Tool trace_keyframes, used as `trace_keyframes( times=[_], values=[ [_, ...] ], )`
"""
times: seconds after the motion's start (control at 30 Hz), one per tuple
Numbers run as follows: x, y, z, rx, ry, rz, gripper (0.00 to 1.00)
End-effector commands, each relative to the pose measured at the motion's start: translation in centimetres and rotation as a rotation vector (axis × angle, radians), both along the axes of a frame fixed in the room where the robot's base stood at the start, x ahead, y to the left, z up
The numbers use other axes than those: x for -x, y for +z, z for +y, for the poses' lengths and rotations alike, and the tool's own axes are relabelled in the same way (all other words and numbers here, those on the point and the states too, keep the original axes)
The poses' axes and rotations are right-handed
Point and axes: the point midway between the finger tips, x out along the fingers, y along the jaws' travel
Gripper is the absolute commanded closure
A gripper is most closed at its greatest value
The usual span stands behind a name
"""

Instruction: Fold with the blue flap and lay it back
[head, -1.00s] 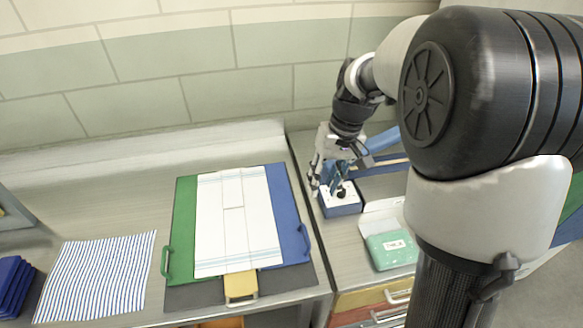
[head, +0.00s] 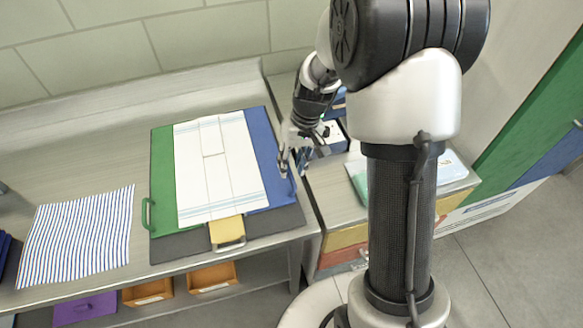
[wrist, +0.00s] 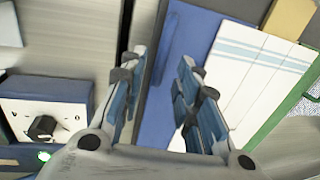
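The folding board lies on the steel table with a green flap (head: 163,180), a blue flap (head: 262,150) on its right and a yellow flap (head: 227,231) at the front. The blue flap lies flat. My gripper (head: 291,165) is at its right edge, by the handle. In the wrist view my gripper (wrist: 163,58) is open and empty, its fingers apart above the blue flap (wrist: 205,32). I cannot tell whether they touch the handle.
A control box with a black knob (wrist: 45,125) stands close to the right of the board. A blue-striped cloth (head: 75,235) lies left of the board. Orange bins (head: 147,291) sit on the shelf below.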

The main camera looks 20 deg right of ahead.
Motion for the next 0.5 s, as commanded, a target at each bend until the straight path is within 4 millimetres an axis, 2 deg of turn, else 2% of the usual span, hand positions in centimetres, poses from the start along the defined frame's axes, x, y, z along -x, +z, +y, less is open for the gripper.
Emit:
trace_keyframes(
  times=[0.13, 0.4, 0.5],
  values=[
    [-0.04, -0.86, 0.19, 0.000, 0.001, -0.002, 0.70],
    [-0.03, -0.93, 0.21, 0.000, 0.000, -0.001, 0.70],
    [-0.03, -0.92, 0.20, 0.000, 0.000, -0.001, 0.76]
  ],
)
